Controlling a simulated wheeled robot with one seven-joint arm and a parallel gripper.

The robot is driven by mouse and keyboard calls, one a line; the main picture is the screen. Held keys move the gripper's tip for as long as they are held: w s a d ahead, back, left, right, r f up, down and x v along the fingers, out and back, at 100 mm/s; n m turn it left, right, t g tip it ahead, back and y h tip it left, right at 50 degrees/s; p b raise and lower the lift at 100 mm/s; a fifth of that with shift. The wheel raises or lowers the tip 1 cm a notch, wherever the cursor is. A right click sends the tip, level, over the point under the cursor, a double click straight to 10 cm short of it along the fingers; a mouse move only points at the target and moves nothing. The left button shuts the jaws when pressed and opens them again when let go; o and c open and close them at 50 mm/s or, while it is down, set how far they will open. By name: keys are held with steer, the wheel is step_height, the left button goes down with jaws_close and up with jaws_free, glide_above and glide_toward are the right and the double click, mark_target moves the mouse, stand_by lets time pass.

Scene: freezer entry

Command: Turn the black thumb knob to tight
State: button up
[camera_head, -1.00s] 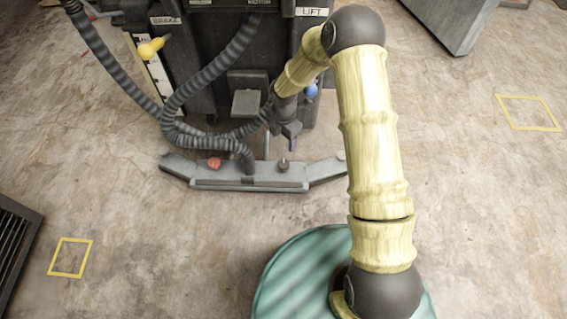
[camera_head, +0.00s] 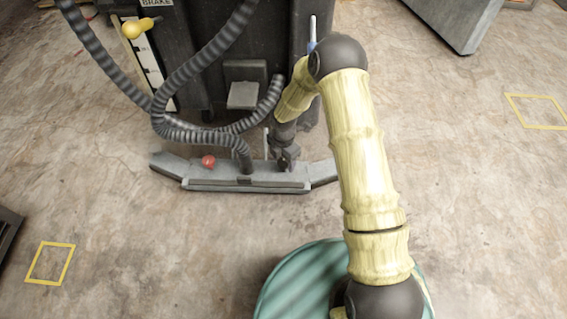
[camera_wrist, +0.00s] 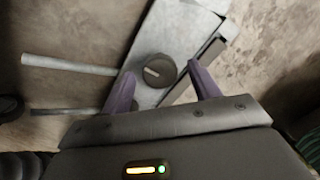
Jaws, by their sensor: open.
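The black thumb knob (camera_wrist: 156,70) is round with a pale line across its top and sits on a light grey bar (camera_wrist: 178,35) in the wrist view. My gripper (camera_wrist: 161,70) is open, with one purple finger on each side of the knob, the fingertips around its level in the picture. I cannot tell whether either finger touches it. In the head view my gripper (camera_head: 284,161) is over the right part of the grey bar (camera_head: 225,184) and hides the knob.
A red knob (camera_head: 208,161) stands left on the same bar. Ribbed black hoses (camera_head: 200,135) run close to my gripper. The dark machine body (camera_head: 200,60) with a yellow handle (camera_head: 138,27) is behind. Bare concrete floor lies in front.

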steer(key=shift+f, duration=0.15)
steer(key=shift+c, duration=0.2)
steer(key=c, duration=0.9)
